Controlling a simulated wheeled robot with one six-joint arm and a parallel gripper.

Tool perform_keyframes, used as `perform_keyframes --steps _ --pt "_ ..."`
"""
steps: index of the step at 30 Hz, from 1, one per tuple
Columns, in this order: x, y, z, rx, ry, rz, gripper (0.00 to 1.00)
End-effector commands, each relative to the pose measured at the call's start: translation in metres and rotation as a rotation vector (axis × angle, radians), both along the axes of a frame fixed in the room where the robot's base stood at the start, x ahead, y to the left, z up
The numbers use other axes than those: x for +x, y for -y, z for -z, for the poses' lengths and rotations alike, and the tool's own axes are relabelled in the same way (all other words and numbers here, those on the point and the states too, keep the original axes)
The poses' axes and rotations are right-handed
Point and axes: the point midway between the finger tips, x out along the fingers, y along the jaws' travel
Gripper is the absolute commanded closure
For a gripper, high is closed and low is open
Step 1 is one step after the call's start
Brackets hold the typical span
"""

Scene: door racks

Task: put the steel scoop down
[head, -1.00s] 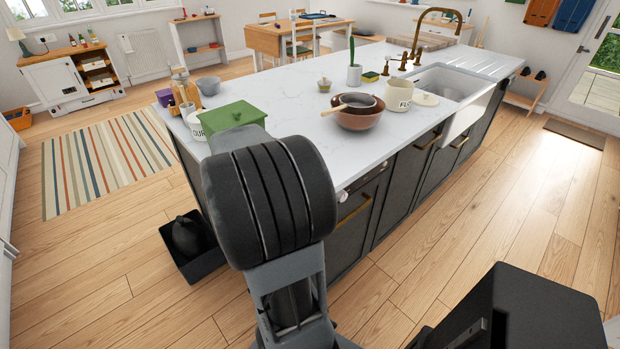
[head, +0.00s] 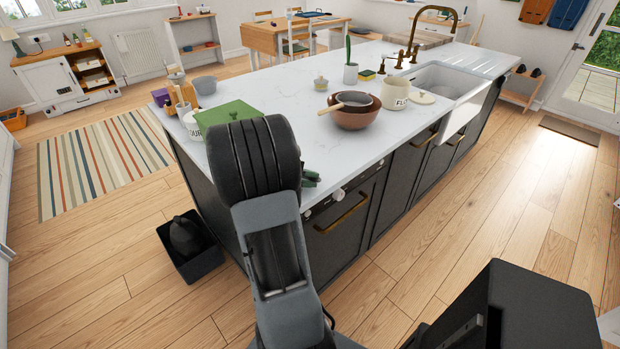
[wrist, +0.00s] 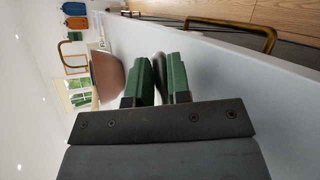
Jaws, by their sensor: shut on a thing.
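My gripper (wrist: 164,80) has green fingers, close together with a narrow dark gap between them in the wrist view. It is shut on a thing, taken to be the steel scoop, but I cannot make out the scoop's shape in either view. In the head view, my arm hides most of the gripper; a bit of its green fingers (head: 311,179) shows just right of the arm, by the near edge of the white island worktop (head: 270,100). The wrist view is turned on its side, with the worktop (wrist: 225,85) close by the fingers. Whether anything touches it is unclear.
A green box (head: 232,113) and grey bowl (head: 205,85) stand to the left. The middle of the worktop is clear.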

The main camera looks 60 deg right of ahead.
Motion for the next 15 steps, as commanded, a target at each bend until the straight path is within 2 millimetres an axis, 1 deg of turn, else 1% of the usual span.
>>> perform_keyframes --steps 6,7,14,15 --pt "0.0001 0.0 0.0006 -0.001 0.001 0.0 1.0" --pt "0.0 -0.0001 0.0003 0.0 0.0 0.0 0.79" --pt "0.0001 -0.0001 0.0 0.0 0.0 0.0 0.57" --pt "0.0001 -0.0001 0.0 0.0 0.0 0.0 0.57"
